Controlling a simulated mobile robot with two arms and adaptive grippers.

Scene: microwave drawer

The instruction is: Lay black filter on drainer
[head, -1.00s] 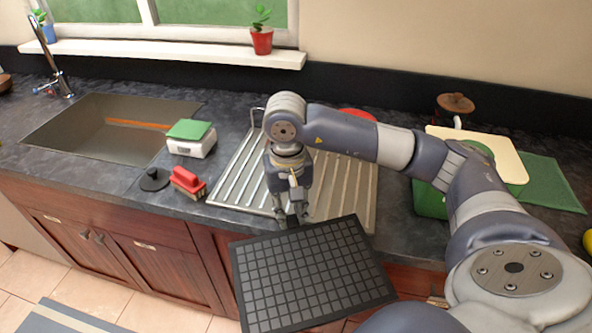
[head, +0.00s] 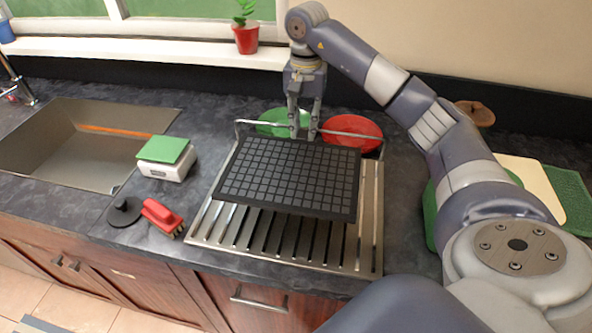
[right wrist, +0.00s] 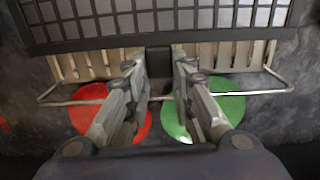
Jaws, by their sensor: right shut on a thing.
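The black filter (head: 285,178) is a flat dark grid panel. It lies over the back and middle of the metal drainer (head: 275,242), whose front slats show bare. I cannot tell whether the filter touches the slats. My right gripper (head: 303,134) is shut on the filter's far edge, pointing down behind it. In the right wrist view my right gripper's fingers (right wrist: 159,68) close on a dark part at that edge. The filter (right wrist: 210,22) spans the top there, with drainer slats (right wrist: 72,65) showing below it. My left gripper is not in view.
A green bowl (head: 278,120) and a red bowl (head: 352,130) stand behind the drainer. To its left are a scale with a green top (head: 166,157), a red brush (head: 161,215) and a black stopper (head: 124,212). The sink (head: 70,145) is farther left.

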